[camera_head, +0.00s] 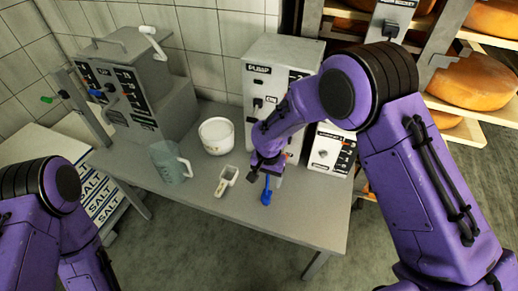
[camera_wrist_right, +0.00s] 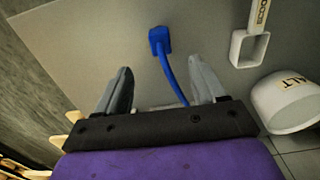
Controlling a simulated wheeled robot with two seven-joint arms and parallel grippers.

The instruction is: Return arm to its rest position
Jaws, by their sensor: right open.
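My right arm (camera_head: 405,160), purple with black joints, reaches from the right edge over the grey table (camera_head: 300,205). Its gripper (camera_head: 265,176) hangs over the table's right part. In the right wrist view the two grey fingers (camera_wrist_right: 160,66) are spread apart. A blue tool (camera_head: 266,192) with a thin handle and square head lies below the gripper; in the wrist view its handle (camera_wrist_right: 174,80) runs between the fingers, and I cannot tell any contact. My left arm (camera_head: 35,215) shows at the lower left, with its gripper out of the picture.
A white scoop (camera_head: 228,181), a white tub (camera_head: 216,136) and a clear jug (camera_head: 168,163) stand left of the right gripper. Grey machines (camera_head: 140,90) and a pump unit (camera_head: 262,82) line the back. Shelves with cheese wheels (camera_head: 475,80) stand at the right.

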